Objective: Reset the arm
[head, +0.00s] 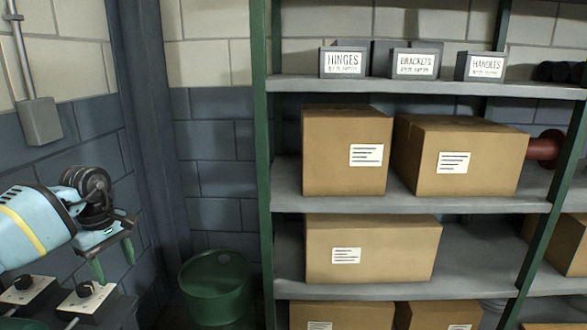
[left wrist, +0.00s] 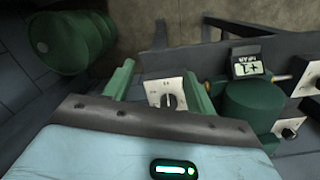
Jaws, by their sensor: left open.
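My left gripper (head: 113,262) comes in from the left edge of the head view, with its green fingers pointing down. Its fingers are spread apart and nothing is between them. In the left wrist view the two green fingers of the left gripper (left wrist: 160,88) stand wide apart, with a white panel with a black knob (left wrist: 168,95) seen beyond the gap. The left forearm is pale blue with a yellow band. My right gripper is in neither view.
Knob panels (head: 86,298) lie below the left gripper. A green drum (head: 217,285) stands on the floor by the wall. A shelf rack (head: 420,200) with cardboard boxes (head: 345,152) and labelled bins (head: 343,62) fills the right. A green cylinder (left wrist: 253,105) and small display (left wrist: 247,67) show in the wrist view.

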